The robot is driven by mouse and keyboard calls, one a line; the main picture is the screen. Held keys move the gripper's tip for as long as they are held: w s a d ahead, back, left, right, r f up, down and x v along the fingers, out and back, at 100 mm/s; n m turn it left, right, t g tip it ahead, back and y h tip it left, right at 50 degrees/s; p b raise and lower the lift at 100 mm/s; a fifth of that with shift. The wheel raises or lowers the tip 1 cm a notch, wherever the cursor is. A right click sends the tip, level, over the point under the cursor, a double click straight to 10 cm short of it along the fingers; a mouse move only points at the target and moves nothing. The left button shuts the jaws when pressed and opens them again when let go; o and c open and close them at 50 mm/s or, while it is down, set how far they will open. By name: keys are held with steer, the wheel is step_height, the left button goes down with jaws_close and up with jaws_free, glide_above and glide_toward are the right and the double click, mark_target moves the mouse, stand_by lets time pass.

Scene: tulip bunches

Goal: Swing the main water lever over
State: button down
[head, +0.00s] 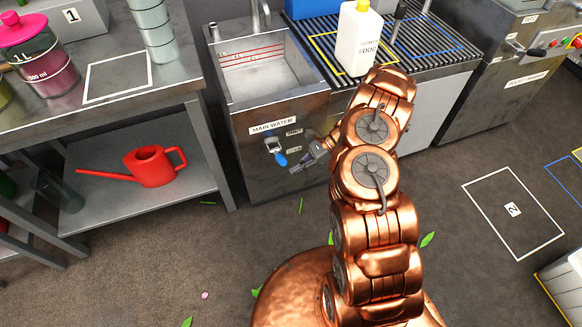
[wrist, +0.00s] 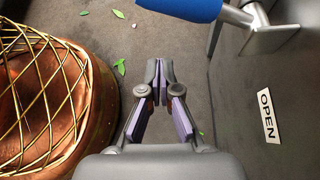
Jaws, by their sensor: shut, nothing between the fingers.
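The main water lever has a blue handle (head: 280,159) on a metal mount on the front of the sink cabinet (head: 250,165), under the "MAIN WATER" label (head: 273,124). In the head view the handle hangs down and slightly right. My gripper (head: 297,169) is just right of and below the handle, shut and empty. In the wrist view the blue handle (wrist: 185,7) is at the top edge, partly cut off, with its metal bracket (wrist: 268,35) at right. My gripper (wrist: 160,75) appears below it, apart from it in the picture. An "OPEN" label (wrist: 268,115) is on the panel.
The sink basin (head: 265,75) is above the lever. A white bottle (head: 358,38) stands on the drain rack right of it. A bench with a red watering can (head: 150,166) on its lower shelf stands at left. The floor in front has scattered leaves and is otherwise mostly clear.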

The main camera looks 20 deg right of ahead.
steer(key=w+v, duration=0.1)
steer(key=v, duration=0.7)
steer(key=shift+w+f+p, duration=0.2)
steer(key=shift+w+p, duration=0.05)
steer(key=shift+p, duration=0.1)
